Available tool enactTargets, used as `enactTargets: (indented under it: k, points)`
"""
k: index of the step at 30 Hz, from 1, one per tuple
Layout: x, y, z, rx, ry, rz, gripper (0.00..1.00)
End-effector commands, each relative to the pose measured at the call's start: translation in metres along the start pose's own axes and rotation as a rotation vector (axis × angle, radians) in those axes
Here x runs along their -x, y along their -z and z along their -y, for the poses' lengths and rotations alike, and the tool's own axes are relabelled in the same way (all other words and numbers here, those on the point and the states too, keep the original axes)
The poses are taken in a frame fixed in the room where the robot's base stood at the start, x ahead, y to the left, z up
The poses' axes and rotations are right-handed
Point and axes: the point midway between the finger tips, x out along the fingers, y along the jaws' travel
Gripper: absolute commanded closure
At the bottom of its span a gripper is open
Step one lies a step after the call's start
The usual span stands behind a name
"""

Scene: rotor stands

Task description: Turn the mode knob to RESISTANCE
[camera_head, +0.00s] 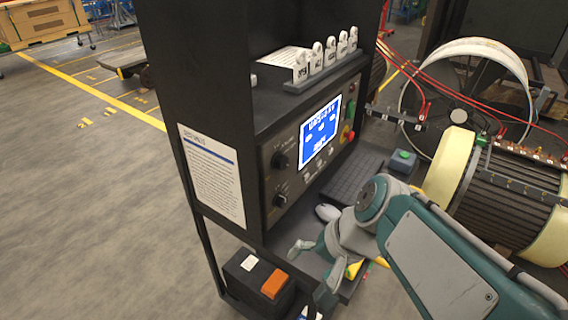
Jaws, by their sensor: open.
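The dark control panel (262,150) stands on the test cabinet in the middle of the view. Two black round knobs sit on its left part, an upper knob (279,160) and a lower knob (280,201). Their labels are too small to read, so I cannot tell which is the mode knob or where either points. A lit blue screen (320,133) is to the right of the knobs. My gripper (306,272) is open and empty, below and slightly right of the lower knob, apart from both knobs.
A shelf below the panel holds a keyboard (352,178) and a pale mouse (327,212). A red button (347,134) is right of the screen. A black box with an orange part (274,285) stands lower left. A large rotor (508,195) stands right.

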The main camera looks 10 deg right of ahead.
Motion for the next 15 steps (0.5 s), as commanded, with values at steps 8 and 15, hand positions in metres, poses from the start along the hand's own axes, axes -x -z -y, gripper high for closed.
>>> enactTargets:
  k: [8, 15]
  points:
    - [-0.023, 0.036, 0.042, -0.627, 0.341, 0.303, 0.12]
    - [-0.022, 0.110, 0.057, -1.140, 0.691, 0.517, 0.12]
